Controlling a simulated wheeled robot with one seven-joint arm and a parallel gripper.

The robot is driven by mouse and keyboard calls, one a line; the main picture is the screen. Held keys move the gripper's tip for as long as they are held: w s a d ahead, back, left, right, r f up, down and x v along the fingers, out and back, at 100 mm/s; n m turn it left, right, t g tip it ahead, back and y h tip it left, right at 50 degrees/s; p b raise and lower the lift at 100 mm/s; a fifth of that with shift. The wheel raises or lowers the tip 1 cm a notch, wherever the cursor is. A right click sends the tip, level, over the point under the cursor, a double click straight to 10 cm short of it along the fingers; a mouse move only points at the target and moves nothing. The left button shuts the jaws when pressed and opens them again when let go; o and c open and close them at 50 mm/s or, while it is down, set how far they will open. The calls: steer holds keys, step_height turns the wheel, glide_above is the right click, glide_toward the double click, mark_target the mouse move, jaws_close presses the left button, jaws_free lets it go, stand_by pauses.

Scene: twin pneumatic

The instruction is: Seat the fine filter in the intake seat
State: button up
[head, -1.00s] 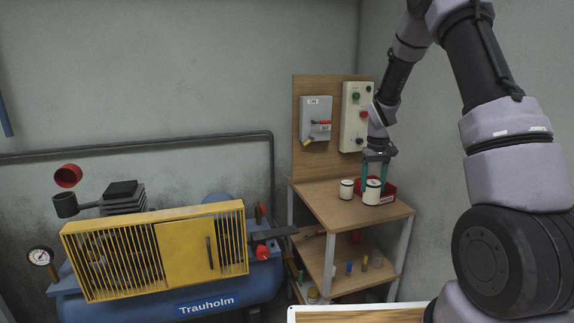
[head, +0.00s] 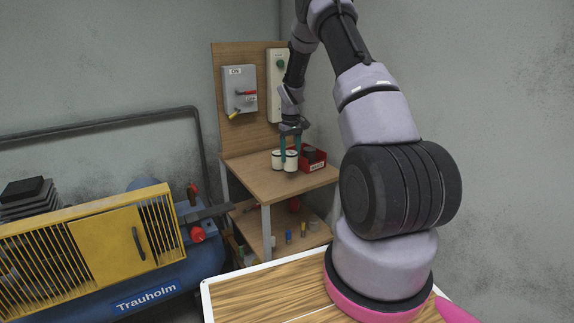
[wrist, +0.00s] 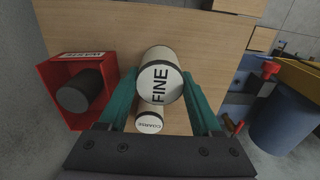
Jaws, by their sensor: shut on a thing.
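The fine filter (wrist: 158,80), a white cylinder with dark rims marked FINE, is between the two teal fingers of my gripper (wrist: 163,95). My gripper is shut on it. In the head view the fine filter (head: 291,161) is upright at the wooden shelf's top, below my gripper (head: 290,148); I cannot tell whether it touches the board. The white coarse filter (wrist: 149,120), marked COARSE, stands close beside it, to its left in the head view (head: 277,160). The intake seat cannot be made out in the current views.
A red waste bin (wrist: 51,92) holding a dark cylinder (wrist: 80,91) stands beside the filters. The wooden shelf (head: 258,180) has a backboard with switch boxes (head: 239,90). The compressor with its yellow grille (head: 105,235) is at the left. The shelf's front is clear.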

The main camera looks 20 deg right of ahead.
mark_target(291, 164)
steer(key=shift+f, duration=2.15)
steer(key=o, duration=1)
steer(key=shift+f, duration=0.15)
steer(key=o, duration=0.4)
